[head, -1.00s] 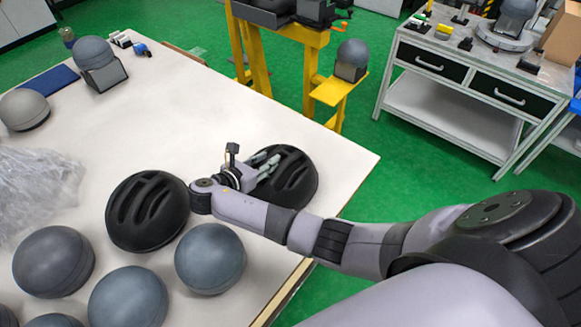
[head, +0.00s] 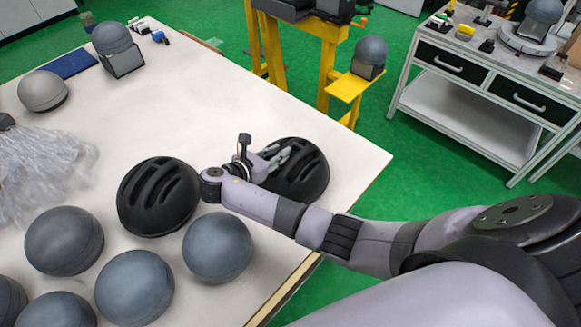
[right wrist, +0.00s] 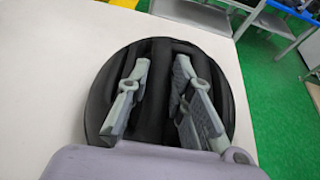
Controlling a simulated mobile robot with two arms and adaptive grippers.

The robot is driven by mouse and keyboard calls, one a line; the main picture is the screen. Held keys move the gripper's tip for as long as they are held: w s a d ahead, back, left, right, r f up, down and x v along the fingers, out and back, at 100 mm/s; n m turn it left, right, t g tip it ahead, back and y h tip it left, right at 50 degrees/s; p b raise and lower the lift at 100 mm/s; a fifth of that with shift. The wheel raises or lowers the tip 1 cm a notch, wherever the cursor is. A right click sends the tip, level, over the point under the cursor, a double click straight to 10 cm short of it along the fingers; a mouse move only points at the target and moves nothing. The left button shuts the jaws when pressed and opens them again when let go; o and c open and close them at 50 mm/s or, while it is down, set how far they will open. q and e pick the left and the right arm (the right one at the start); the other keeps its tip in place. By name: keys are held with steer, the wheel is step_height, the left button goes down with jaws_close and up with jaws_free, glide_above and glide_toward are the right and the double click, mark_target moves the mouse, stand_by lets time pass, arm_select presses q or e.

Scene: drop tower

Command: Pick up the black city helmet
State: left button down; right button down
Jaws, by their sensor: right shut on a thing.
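Two black vented helmets are on the white table. The right-hand black helmet (head: 308,176) is near the table's right edge, and it fills the middle of the right wrist view (right wrist: 215,75). My right gripper (head: 277,158) is shut on this helmet from above. In the right wrist view its two fingers (right wrist: 158,90) lie along the helmet's ribs and vents, with a rib between them. The arm hides part of the helmet's near side. The other black helmet (head: 150,200) stands to the left, apart from the fingers. My left gripper is not in view.
Several blue-grey domes (head: 217,247) stand close on the near side of the table (head: 210,110). Crumpled clear plastic (head: 45,170) lies at the left. The table's middle and far right are clear. A yellow stand (head: 345,85) is beyond the edge.

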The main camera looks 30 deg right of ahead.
steer(key=shift+r, duration=0.1)
stand_by(0.6)
step_height(320, 180, up, 20)
stand_by(0.4)
steer(key=shift+d+f, duration=0.1)
steer(key=shift+f, duration=0.1)
stand_by(0.3)
